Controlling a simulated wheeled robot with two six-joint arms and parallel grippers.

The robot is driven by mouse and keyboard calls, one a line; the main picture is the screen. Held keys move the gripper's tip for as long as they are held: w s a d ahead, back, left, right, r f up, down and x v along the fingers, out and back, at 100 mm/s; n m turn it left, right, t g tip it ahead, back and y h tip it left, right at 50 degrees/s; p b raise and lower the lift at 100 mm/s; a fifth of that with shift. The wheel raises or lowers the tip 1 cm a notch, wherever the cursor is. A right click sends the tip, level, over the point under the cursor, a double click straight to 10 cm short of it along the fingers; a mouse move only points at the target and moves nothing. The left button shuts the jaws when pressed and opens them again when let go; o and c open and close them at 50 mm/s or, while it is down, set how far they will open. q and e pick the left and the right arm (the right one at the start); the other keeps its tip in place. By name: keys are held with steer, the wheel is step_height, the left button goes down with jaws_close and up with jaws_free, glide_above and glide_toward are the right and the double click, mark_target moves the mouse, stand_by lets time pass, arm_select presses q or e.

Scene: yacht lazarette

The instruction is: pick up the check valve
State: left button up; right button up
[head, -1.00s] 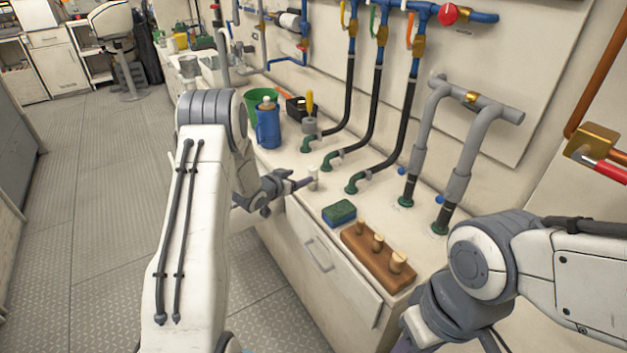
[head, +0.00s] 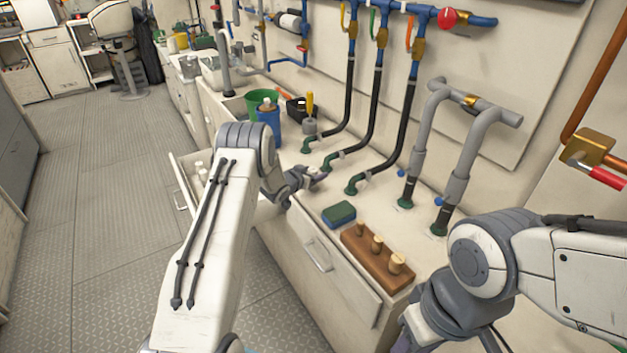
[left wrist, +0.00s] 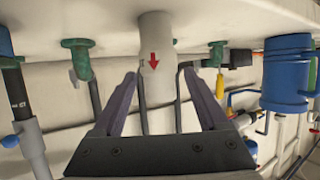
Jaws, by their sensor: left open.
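The check valve (left wrist: 154,45) is a pale grey cylinder with a red arrow, standing on the counter, seen upside down in the left wrist view. My left gripper (left wrist: 163,82) is open, with one finger on each side of the valve in that view. I cannot tell whether either finger touches it. In the head view my left gripper (head: 319,175) is low over the counter and hides most of the valve. Only a sliver of my right gripper (head: 403,345) shows at the bottom edge; its jaws are cut off.
A green-and-blue sponge (head: 339,214) and a wooden block with pegs (head: 377,257) lie nearer on the counter. Black hoses (head: 375,130) rise behind the valve. A blue jug (head: 268,122) and a green bucket (head: 259,100) stand to the left. An open drawer (head: 183,190) juts out.

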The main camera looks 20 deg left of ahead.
arm_select(q)
jaws_close()
steer(key=shift+r, duration=0.65)
step_height(320, 180, up, 3)
steer(key=shift+f, duration=0.15)
steer(key=s+d+r+b, duration=0.2)
steer(key=s+d+r, duration=0.4)
steer(key=d, duration=0.3)
steer(key=shift+s+d+r, duration=0.25)
steer(key=shift+s+r, duration=0.1)
steer(key=shift+r, duration=0.15)
